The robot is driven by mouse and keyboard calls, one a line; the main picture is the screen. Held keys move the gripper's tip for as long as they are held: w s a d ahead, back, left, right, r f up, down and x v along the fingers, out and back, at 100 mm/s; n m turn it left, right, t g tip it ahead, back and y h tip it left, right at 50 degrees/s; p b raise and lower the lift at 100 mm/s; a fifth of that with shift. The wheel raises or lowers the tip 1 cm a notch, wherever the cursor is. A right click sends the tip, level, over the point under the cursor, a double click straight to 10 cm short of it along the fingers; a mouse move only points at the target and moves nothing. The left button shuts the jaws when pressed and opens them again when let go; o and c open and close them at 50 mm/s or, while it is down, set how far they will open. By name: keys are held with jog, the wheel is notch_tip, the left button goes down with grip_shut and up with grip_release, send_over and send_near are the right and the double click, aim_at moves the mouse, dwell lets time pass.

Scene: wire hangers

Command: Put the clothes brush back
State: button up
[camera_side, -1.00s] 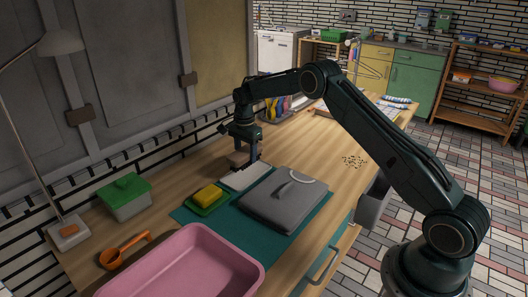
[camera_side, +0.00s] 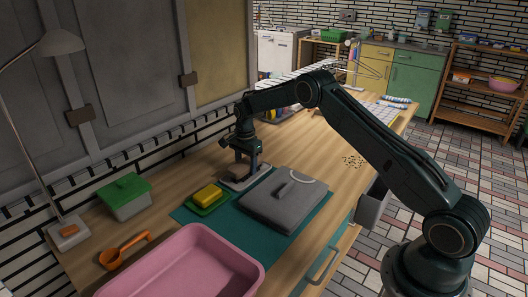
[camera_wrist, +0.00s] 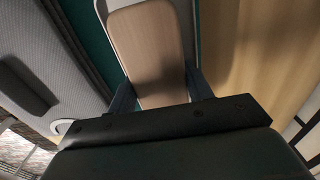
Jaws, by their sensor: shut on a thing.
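The clothes brush (camera_wrist: 150,48) shows in the wrist view as a light wooden block with a rounded end. It lies between the two fingers of my gripper (camera_wrist: 162,92), which is shut on its sides. The brush is mostly hidden there by the fingers. In the wrist view the tray's pale rim (camera_wrist: 102,10) runs beside the brush. Whether the brush touches the tray floor I cannot tell.
A yellow sponge (camera_side: 208,194) on a green dish is to the left. A pink tub (camera_side: 180,262), orange scoop (camera_side: 112,257) and green-lidded box (camera_side: 127,195) stand nearer.

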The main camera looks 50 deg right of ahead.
aim_at(246, 162)
jog(key=shift+f, duration=0.1)
jog(key=o, duration=0.9)
jog(key=shift+o, duration=0.2)
notch_tip(246, 162, up, 12)
jog(key=shift+r, duration=0.2)
dwell(0.5)
